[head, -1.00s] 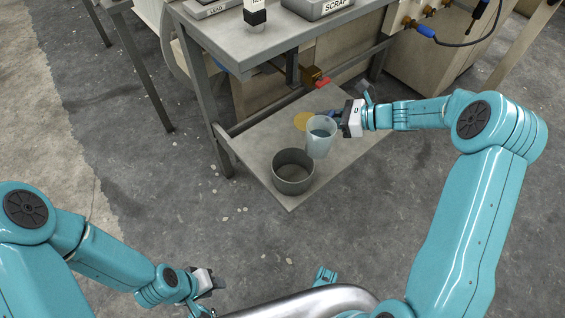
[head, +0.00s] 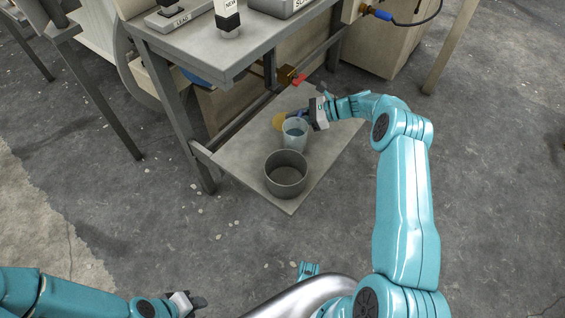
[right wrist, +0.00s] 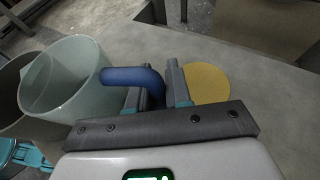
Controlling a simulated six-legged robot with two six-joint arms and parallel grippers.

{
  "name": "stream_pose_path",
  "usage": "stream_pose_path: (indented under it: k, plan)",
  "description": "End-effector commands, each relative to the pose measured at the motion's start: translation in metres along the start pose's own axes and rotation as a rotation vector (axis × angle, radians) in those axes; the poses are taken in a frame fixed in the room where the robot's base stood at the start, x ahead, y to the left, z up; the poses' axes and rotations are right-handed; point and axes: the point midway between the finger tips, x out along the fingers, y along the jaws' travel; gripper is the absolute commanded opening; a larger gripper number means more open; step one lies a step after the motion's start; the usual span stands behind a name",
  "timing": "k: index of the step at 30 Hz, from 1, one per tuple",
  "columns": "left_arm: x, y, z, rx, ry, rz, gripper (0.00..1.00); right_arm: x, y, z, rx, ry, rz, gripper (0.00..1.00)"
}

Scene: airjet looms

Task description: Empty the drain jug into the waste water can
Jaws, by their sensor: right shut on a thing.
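The drain jug (head: 295,134) is a translucent pale cup with a blue handle (right wrist: 135,76). It looks nearly upright in the head view, with bluish liquid low inside. My right gripper (head: 316,114) is shut on the handle, which shows between its fingers in the right wrist view (right wrist: 158,92). I cannot tell whether the jug touches the shelf. The waste water can (head: 286,184) is a dark grey open cylinder standing on the shelf, just in front of the jug. My left gripper (head: 197,301) is low at the bottom edge, away from both; its fingers are too small to read.
The low grey shelf (head: 240,160) carries the can and a yellow disc (head: 279,121), partly hidden by the jug; the disc also shows in the right wrist view (right wrist: 206,83). A table (head: 190,45) overhangs the back. A red-handled brass valve (head: 288,75) sits behind the jug.

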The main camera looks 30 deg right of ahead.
Motion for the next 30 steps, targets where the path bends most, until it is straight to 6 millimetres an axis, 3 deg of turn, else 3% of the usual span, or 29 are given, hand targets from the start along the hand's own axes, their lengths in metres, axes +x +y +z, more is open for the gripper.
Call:
stream_pose_path:
  k: [1, 30]
  plan:
    - [-0.011, 0.005, 0.002, 0.004, -0.004, 0.0, 0.38, -0.004, 0.001, 0.009, -0.01, 0.003, -0.006, 0.0]
    - [-0.101, 0.039, 0.006, 0.013, -0.012, 0.001, 0.38, -0.019, 0.019, 0.069, -0.249, 0.053, -0.105, 0.0]
